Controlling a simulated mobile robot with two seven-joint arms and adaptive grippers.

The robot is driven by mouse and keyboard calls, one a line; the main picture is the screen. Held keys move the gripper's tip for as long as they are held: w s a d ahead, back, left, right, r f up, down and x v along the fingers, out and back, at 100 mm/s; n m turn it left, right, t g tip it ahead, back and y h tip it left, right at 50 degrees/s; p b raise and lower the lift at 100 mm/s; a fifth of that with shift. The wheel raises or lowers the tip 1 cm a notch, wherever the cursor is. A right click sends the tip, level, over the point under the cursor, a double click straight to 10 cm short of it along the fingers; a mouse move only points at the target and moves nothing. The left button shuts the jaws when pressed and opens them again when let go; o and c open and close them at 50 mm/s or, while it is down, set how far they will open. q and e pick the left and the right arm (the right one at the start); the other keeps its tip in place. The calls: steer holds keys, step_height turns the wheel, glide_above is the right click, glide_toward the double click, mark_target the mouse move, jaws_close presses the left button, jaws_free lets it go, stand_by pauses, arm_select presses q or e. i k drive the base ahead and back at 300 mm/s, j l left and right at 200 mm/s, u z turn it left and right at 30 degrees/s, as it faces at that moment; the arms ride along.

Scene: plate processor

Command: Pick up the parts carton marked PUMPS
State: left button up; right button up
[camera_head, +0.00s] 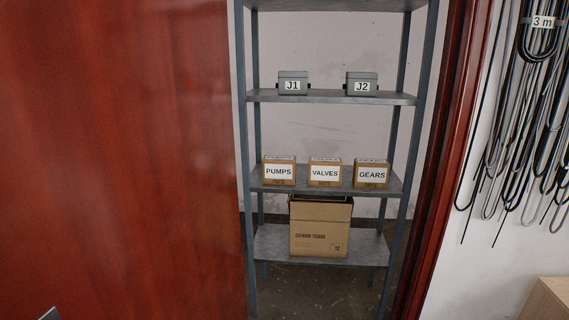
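The parts carton marked PUMPS (279,172) is a small brown box with a white label. It stands upright at the left end of the middle shelf (318,188), beyond a doorway. The carton marked VALVES (325,173) stands to its right, and the carton marked GEARS (371,174) is at the right end. There are small gaps between the three cartons. Neither of my grippers can be made out in this view, and nothing touches the PUMPS carton.
A red panel (120,150) fills the left side, and a red frame (443,160) bounds the opening on the right. Grey boxes J1 (292,85) and J2 (361,86) sit above. A large carton (320,230) sits below. Cables (520,120) hang at right.

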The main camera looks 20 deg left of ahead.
mark_target(276, 170)
steer(key=i+l+u, duration=0.15)
steer(key=i, duration=1.3)
